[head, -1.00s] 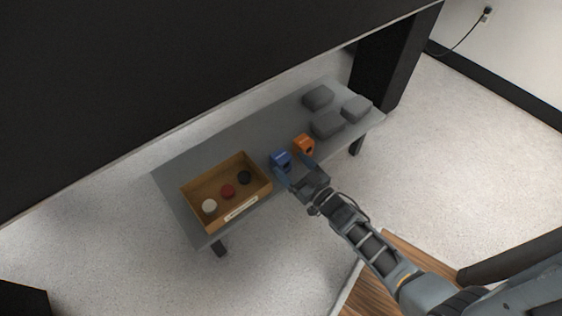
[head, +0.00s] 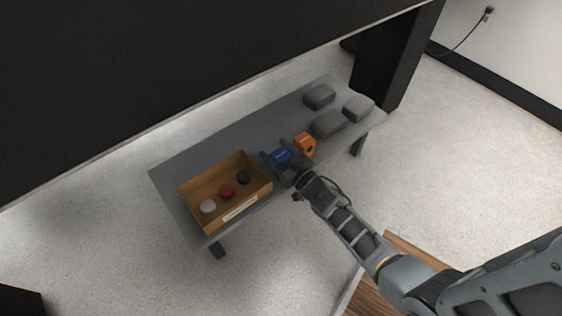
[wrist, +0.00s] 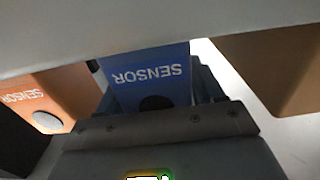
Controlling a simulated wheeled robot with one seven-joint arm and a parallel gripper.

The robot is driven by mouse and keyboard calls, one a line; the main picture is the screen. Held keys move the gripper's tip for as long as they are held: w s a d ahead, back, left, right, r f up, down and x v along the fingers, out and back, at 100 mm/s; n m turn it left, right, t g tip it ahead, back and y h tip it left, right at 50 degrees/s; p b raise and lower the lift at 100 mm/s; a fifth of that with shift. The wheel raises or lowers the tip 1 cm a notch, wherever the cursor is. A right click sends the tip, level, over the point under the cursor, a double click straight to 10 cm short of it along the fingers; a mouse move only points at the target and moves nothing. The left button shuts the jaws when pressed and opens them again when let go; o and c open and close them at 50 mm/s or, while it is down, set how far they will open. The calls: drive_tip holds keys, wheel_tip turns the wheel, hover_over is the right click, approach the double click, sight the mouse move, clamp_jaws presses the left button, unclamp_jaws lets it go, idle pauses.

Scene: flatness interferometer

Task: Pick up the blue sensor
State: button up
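The blue sensor (head: 281,156) stands on the grey table, between the wooden box and the orange sensor. In the wrist view the blue sensor (wrist: 150,77) shows its white SENSOR lettering and a dark round spot. My gripper (head: 282,163) is at the blue sensor, with one dark finger on each side of it. In the wrist view the fingers (wrist: 155,88) look very near its sides; whether they touch or press on it I cannot tell. The orange sensor (head: 304,144) stands close on the right; it also shows at the left of the wrist view (wrist: 42,98).
The wooden box (head: 192,208) to the left holds a white, a red and a dark round piece. Three grey blocks (head: 328,123) lie at the table's (head: 215,152) right end. A large black structure (head: 180,80) overhangs the table's back.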

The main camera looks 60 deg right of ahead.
drive_tip(key=c, duration=0.9)
drive_tip(key=shift+o, duration=0.2)
drive_tip(key=shift+r, duration=0.1)
